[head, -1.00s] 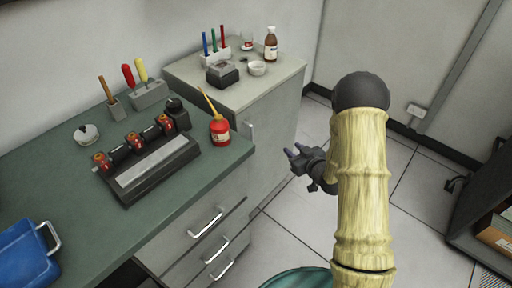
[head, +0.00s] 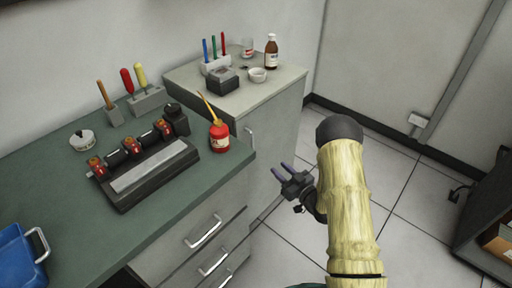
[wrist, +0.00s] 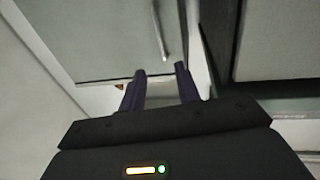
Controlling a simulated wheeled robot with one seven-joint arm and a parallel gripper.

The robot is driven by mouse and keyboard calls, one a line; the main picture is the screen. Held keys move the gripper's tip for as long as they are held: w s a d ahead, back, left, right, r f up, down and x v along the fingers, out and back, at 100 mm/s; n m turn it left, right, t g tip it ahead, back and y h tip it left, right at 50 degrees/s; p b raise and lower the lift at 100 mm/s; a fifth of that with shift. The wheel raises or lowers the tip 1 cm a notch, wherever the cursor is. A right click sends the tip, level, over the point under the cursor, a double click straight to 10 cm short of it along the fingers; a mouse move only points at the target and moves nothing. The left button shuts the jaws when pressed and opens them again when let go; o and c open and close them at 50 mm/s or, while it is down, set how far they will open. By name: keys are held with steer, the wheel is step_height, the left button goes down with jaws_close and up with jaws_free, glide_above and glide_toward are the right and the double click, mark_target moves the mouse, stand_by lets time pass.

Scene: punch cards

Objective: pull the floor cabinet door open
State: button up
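The floor cabinet (head: 279,125) is a grey unit with a pale top at the back, beside the green workbench. Its door looks shut. The upright metal door handle (head: 249,137) shows near the workbench corner; the handle also shows in the wrist view (wrist: 161,32), at the top middle. My gripper (head: 279,169) is in front of the cabinet, lower than the handle and to its right. In the wrist view my gripper (wrist: 162,74) has its two dark fingers apart, with nothing between them. The handle lies beyond the fingertips, apart from them.
The green workbench (head: 60,190) with drawers (head: 205,232) stands close to the handle side. A red oil can (head: 219,137) stands at its corner. Bottles and a pen holder (head: 215,64) stand on the cabinet.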

steer(key=x, duration=1.5)
steer(key=shift+c, duration=0.4)
jaws_close()
